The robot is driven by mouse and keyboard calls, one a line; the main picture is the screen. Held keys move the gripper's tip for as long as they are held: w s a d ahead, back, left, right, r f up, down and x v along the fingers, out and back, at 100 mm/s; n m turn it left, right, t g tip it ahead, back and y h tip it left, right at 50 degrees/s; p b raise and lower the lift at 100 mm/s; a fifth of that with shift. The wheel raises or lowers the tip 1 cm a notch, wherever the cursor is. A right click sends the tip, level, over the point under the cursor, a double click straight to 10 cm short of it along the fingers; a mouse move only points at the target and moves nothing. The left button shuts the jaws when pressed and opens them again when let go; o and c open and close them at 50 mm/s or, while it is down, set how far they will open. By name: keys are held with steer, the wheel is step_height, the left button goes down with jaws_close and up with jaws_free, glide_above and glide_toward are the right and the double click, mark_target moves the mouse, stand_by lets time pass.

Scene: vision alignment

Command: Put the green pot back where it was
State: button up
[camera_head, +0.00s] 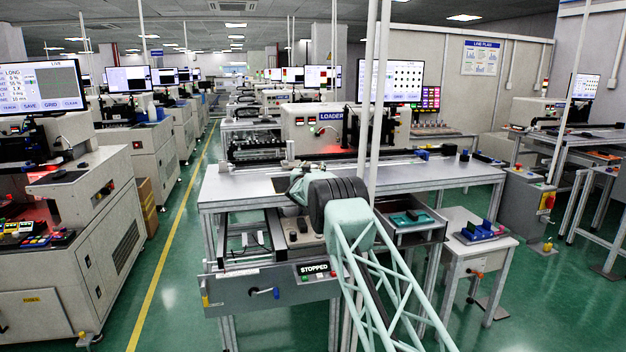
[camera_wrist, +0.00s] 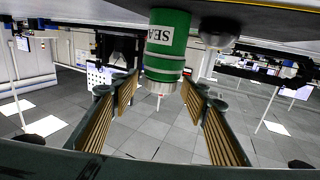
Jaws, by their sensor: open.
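The green pot (camera_wrist: 167,40) shows at the top middle of the wrist view, which is upside down with the ceiling at the bottom. In the head view my arm hides the gripper, and I cannot make out the pot.
A grey rounded part (camera_wrist: 220,32) is close beside the pot. In the head view, the loader bench (camera_head: 450,174) has a long rail along it. An open drawer (camera_head: 405,232) with a teal item and a small side table (camera_head: 465,255) stand at right.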

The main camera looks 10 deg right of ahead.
steer(key=shift+w, duration=0.1)
stand_by(0.6)
steer(key=c, duration=1.2)
steer(key=shift+r, duration=0.1)
steer(key=shift+r+p, duration=0.7)
steer(key=shift+r, duration=1)
steer(key=s+r+p, duration=0.1)
steer(key=s, duration=1.5)
steer(key=shift+d+r, duration=0.15)
steer(key=shift+d, duration=0.2)
